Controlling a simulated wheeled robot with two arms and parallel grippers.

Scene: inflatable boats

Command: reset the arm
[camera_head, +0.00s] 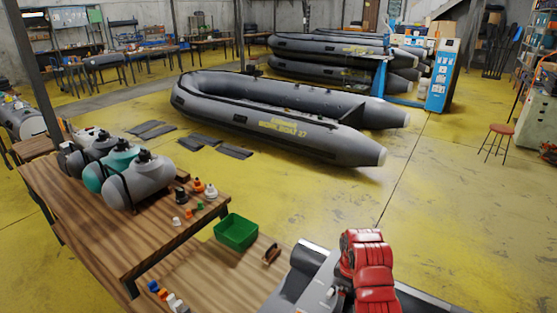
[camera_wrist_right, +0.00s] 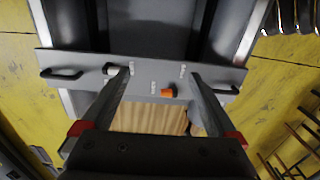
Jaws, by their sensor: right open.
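My right gripper (camera_wrist_right: 161,75) shows in the right wrist view with its two grey fingers spread apart. No object is visible between the fingertips. Beneath them is a grey panel (camera_wrist_right: 225,76) with dark handles, a white fitting (camera_wrist_right: 117,70) and an orange fitting (camera_wrist_right: 168,92). I cannot tell whether the fingers touch the panel. In the head view, a red arm part of mine (camera_head: 366,270) is at the bottom, over a grey metal unit (camera_head: 312,275); its gripper cannot be made out there. My left gripper is in neither view.
A wooden table (camera_head: 150,235) at left carries grey and teal tanks (camera_head: 150,180) and small coloured fittings. A green bin (camera_head: 236,232) sits on a lower wooden surface. A grey inflatable boat (camera_head: 270,118) lies mid-floor.

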